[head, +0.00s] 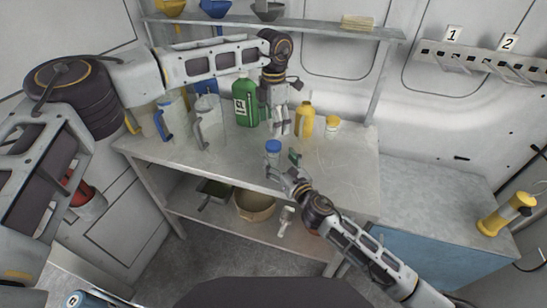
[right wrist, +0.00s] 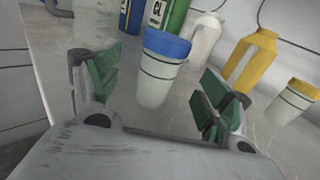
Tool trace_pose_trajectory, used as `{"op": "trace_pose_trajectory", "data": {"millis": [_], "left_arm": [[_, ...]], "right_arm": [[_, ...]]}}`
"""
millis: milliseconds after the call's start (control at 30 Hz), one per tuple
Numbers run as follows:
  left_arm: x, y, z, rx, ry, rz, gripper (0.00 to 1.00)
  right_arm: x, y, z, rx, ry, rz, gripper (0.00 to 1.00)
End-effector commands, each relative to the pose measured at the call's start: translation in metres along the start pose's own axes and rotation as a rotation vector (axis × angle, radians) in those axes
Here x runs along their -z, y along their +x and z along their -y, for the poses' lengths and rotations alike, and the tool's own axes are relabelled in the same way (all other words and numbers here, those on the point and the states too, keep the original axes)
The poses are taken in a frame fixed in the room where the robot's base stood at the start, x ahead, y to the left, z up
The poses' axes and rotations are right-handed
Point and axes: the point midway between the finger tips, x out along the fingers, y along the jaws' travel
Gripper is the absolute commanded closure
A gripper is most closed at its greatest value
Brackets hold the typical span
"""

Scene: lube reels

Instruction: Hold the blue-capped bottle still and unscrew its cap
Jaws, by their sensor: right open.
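The blue-capped bottle (head: 273,150) stands upright near the front edge of the grey table. It has a pale body and a wide blue cap, and it shows in the right wrist view (right wrist: 158,80). My right gripper (head: 283,164) is open at the table's front edge. Its green-padded fingers (right wrist: 155,82) appear on either side of the bottle, with visible gaps; I cannot tell how far it reaches between them. My left gripper (head: 277,104) points down farther back, by a white jug (head: 283,126). Its fingers are too small and blended to read.
A green bottle (head: 245,103), a yellow jug (head: 305,120) and a yellow-capped jar (head: 333,126) stand behind. Pale jugs (head: 210,122) stand at left. The table (head: 340,160) is bare at right. A shelf (head: 320,30) runs above the back.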

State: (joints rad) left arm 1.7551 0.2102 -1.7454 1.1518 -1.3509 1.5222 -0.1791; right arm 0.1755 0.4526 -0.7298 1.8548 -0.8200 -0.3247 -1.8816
Motion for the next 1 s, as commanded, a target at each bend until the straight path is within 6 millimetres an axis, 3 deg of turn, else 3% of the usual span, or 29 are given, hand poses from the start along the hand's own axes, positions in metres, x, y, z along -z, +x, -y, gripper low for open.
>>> {"op": "trace_pose_trajectory", "data": {"millis": [400, 833, 1000], "left_arm": [[0.0, 0.0, 0.0, 0.0, 0.0, 0.0, 0.25], [0.0, 0.0, 0.0, 0.0, 0.0, 0.0, 0.25], [0.0, 0.0, 0.0, 0.0, 0.0, 0.0, 0.25]], "right_arm": [[0.0, 0.034, -0.001, -0.002, 0.0, 0.0, 0.21], [0.0, 0.039, -0.001, -0.001, -0.001, -0.001, 0.21], [0.0, 0.039, -0.001, -0.001, 0.0, -0.001, 0.42]]}}
